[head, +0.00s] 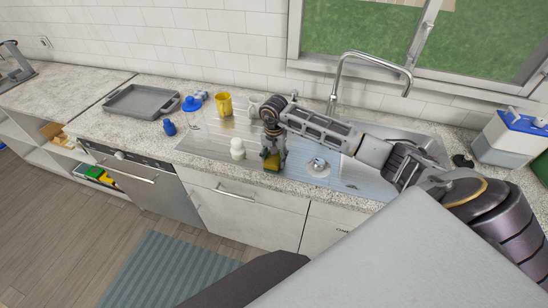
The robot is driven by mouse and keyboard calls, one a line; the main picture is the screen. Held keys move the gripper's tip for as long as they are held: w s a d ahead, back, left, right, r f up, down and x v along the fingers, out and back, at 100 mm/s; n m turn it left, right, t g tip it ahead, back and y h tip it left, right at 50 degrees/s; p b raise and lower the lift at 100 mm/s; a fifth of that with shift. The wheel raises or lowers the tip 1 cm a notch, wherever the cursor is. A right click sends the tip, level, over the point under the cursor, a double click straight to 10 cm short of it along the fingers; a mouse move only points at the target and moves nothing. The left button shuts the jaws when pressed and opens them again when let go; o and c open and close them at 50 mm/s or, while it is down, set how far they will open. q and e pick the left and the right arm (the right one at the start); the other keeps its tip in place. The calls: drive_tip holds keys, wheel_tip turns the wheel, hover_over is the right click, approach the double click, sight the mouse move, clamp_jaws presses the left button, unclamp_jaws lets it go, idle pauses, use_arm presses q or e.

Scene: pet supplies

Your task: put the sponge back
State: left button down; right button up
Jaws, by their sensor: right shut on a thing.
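My right gripper (273,157) reaches in from the right over the sink counter and points down. It is shut on a small yellow thing, which looks like the sponge (271,164), at the front of the steel drainboard, left of the sink bowl. The fingers hide part of the sponge, and I cannot tell whether it touches the surface. My left gripper is not in view.
A yellow cup (224,104), a pale cup (256,103) and a white bottle (237,149) stand on the drainboard (205,139). The tap (336,82) rises behind the sink. A grey tray (141,101) and blue items (169,127) are further left. A blue-lidded container (507,140) stands right.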

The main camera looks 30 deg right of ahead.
sight(274, 157)
drive_tip(key=shift+f, duration=0.2)
drive_tip(key=o, duration=1)
drive_tip(key=shift+r, duration=0.1)
drive_tip(key=shift+r, duration=0.2)
drive_tip(key=shift+r, duration=0.35)
drive_tip(key=shift+r+b, duration=1.3)
drive_tip(key=shift+r, duration=4.3)
